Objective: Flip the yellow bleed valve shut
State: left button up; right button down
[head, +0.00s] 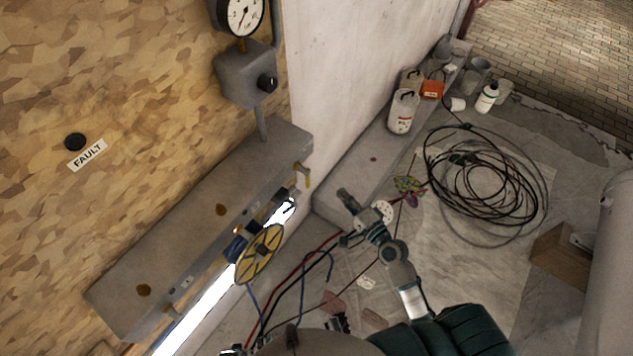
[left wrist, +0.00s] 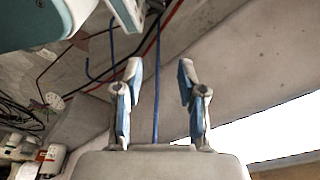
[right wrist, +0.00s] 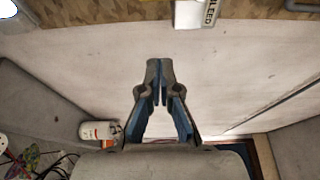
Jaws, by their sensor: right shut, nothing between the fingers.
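A small yellow lever (head: 303,172), which looks like the bleed valve, sticks out near the right end of the long grey block on the wall. A pale tag reading BLEED (right wrist: 210,12) is at the top edge of the right wrist view; the lever is not clear there. My right gripper (head: 345,197) is below and right of the lever, apart from it. In the right wrist view its fingertips (right wrist: 160,68) are together and empty, facing the pale wall. My left gripper (left wrist: 158,80) is open and empty in the left wrist view; I cannot make it out clearly in the head view.
A yellow handwheel (head: 259,254) sits low on the grey block (head: 190,235), beside a bright white strip. A gauge (head: 241,15) is above. Bottles and cans (head: 403,110) stand on a ledge. Coiled black cable (head: 485,180) and a wooden box (head: 558,257) lie on the sheeted floor.

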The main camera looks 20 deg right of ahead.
jog(key=x, duration=1)
pick_arm(q)
jog(key=shift+s+f+p, duration=0.65)
jog(key=shift+s+f, duration=0.45)
jog(key=shift+f, duration=0.15)
pick_arm(e)
jog(key=s+a, duration=0.2)
jog(key=a, duration=0.1)
jog(key=shift+s+f, duration=0.1)
jog(key=shift+s, duration=0.15)
pick_arm(q)
jog(key=shift+a+r, duration=0.1)
